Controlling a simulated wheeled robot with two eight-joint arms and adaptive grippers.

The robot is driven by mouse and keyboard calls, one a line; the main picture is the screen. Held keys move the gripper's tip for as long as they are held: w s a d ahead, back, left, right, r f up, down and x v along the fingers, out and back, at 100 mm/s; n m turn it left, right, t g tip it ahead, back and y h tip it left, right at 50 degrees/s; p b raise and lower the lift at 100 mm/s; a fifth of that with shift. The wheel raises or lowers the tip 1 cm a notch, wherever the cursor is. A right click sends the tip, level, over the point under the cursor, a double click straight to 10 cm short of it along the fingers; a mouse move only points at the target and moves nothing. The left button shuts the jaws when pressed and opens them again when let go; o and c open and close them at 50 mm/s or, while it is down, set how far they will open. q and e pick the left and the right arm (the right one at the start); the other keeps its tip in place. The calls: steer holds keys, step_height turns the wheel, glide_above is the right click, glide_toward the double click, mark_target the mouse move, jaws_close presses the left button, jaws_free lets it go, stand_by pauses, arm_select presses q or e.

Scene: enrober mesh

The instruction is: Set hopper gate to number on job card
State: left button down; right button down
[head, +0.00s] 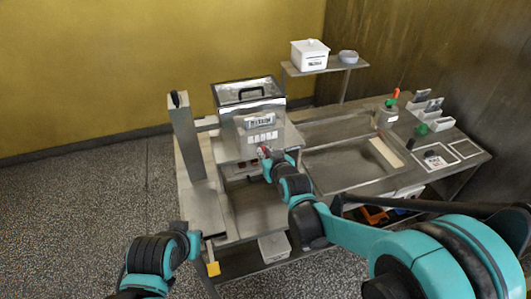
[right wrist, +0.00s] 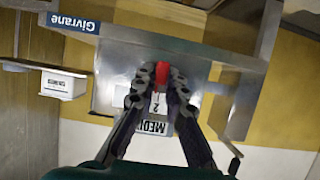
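The hopper (head: 250,112) is a metal box with a clear lid and black handle, standing on the machine in the head view. Its front has a dark-lettered label and a row of small white marks. In the right wrist view a red gate handle (right wrist: 162,72) shows against the metal plate, with a "2" (right wrist: 155,103) and a partly covered "MEDI" label (right wrist: 153,127). My right gripper (right wrist: 162,76) has its fingers closed in on both sides of the red handle. The job card cannot be singled out.
A white box (head: 309,54) and grey bowl (head: 348,56) stand on a back shelf. The right table holds card holders (head: 432,105), a green item (head: 421,129) and a flat card (head: 435,161). A grey post (head: 186,140) stands left of the hopper. A yellow tab (head: 213,269) hangs at the front.

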steer(key=shift+s+a, duration=0.15)
steer(key=shift+a, duration=0.3)
steer(key=c, duration=1.6)
jaws_free()
steer(key=shift+d, duration=0.25)
arm_select(q)
steer(key=shift+s+a+f, duration=0.1)
steer(key=shift+a+f, duration=0.05)
steer(key=shift+a, duration=0.15)
arm_select(e)
steer(key=shift+o, duration=0.2)
steer(key=shift+a, duration=0.1)
steer(key=v, duration=1.2)
